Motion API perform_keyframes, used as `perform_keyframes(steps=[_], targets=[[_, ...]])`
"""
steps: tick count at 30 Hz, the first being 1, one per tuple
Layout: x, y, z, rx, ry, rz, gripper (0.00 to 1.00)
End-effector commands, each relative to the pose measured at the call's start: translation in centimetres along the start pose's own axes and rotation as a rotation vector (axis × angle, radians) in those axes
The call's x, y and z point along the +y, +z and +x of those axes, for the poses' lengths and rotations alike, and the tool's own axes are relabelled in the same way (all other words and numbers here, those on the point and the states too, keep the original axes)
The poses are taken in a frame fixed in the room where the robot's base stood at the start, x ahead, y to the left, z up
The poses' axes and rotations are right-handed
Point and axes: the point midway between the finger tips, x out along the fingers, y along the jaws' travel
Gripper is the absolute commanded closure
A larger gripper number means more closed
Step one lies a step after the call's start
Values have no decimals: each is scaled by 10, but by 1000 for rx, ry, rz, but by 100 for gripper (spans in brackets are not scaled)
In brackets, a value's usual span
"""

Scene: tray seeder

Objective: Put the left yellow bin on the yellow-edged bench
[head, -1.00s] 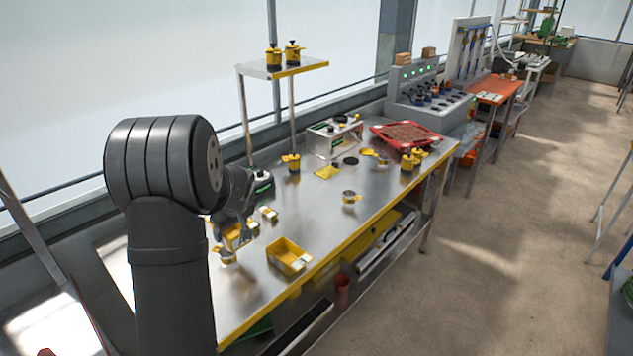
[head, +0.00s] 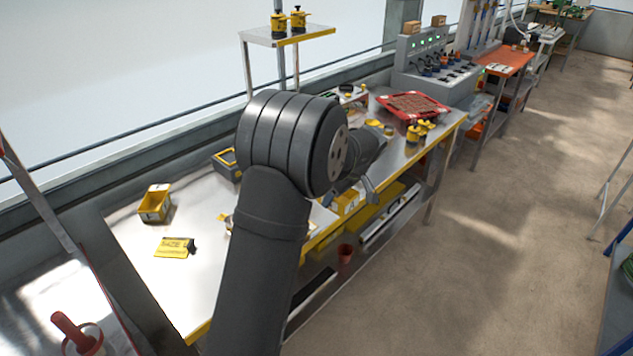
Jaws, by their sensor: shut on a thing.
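My gripper (head: 360,190) is right of centre, partly hidden behind my own arm. It is shut on a yellow bin (head: 346,205), which shows low beside the fingers near the front edge of the yellow-edged bench (head: 190,285). The exact grip is hidden, and I cannot tell whether the bin touches the bench top. Another yellow bin (head: 154,207) with a pale label stands on the left part of the bench, apart from the gripper.
A yellow card (head: 173,248) with a dark piece lies on the bench at left. Yellow-and-black canisters (head: 414,134) and a red tray (head: 440,110) are farther right. A raised shelf (head: 265,38) stands behind. My arm hides the middle of the bench.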

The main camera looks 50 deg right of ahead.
Motion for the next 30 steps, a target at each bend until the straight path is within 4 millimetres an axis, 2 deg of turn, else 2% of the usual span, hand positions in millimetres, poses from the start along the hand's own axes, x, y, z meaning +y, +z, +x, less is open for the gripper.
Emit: perform_keyframes(steps=[1,6,9,13,19,25,30], targets=[[-2,-10,13,0,-3,-5,61],[-5,-38,50,0,-3,-4,61],[-6,-51,68,0,-1,-3,61],[-6,-62,83,0,0,-2,61],[-7,-63,95,0,0,1,61],[-7,-52,121,0,-1,2,61],[-6,-50,124,1,3,0,61]])
